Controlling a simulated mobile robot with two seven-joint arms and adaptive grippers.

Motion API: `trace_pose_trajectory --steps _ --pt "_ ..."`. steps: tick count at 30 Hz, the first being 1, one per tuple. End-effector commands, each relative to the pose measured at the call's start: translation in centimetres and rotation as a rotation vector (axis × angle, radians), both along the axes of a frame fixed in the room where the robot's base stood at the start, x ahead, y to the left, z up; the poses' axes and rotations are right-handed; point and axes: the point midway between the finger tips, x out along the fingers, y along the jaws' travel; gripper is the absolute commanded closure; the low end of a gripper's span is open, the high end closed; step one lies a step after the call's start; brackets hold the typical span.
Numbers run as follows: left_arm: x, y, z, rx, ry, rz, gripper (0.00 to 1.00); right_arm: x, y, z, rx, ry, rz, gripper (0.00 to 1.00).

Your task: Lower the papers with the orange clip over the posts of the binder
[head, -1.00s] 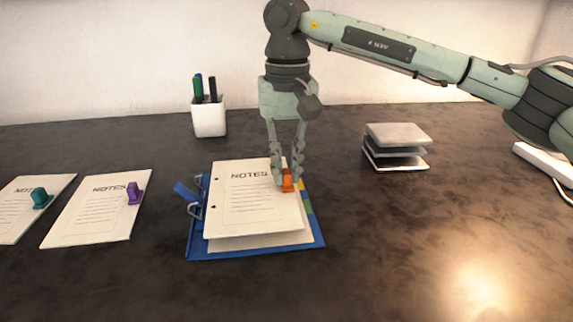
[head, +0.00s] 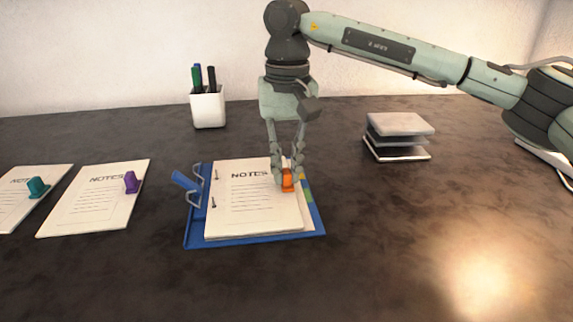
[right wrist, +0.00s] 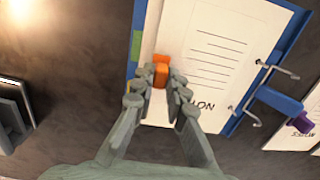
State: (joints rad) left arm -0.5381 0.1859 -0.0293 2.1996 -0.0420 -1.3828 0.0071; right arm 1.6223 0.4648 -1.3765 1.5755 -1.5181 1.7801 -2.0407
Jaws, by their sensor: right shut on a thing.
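The papers with the orange clip (head: 252,205) lie flat over the blue binder (head: 312,222), close to its surface. Two thin posts (head: 213,202) stand up through the holes along the papers' left edge. The binder's wire arches and blue lever (head: 185,181) are swung open to the left. My right gripper (head: 286,180) points down and is shut on the orange clip (head: 287,183) at the papers' right edge. In the right wrist view the fingertips (right wrist: 160,82) pinch the orange clip (right wrist: 162,66). My left gripper is not in view.
Papers with a purple clip (head: 93,203) and papers with a teal clip (head: 20,195) lie to the left. A white pen cup (head: 208,109) stands behind. A stacked tray (head: 399,125) stands at the back right. The front and right of the table are clear.

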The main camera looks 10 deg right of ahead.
Motion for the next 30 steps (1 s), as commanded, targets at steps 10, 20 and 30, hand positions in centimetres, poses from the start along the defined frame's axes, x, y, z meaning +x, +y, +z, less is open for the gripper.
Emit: trace_pose_trajectory --steps 10,20,30 --pt "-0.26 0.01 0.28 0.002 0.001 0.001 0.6 0.01 0.0 -0.14 0.0 -0.001 0.0 1.0" --pt "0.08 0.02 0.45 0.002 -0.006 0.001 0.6 0.01 0.0 -0.13 0.0 -0.001 0.0 0.63" --pt "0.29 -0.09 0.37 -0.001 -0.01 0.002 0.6 0.03 0.01 0.14 0.0 -0.001 0.0 0.63"
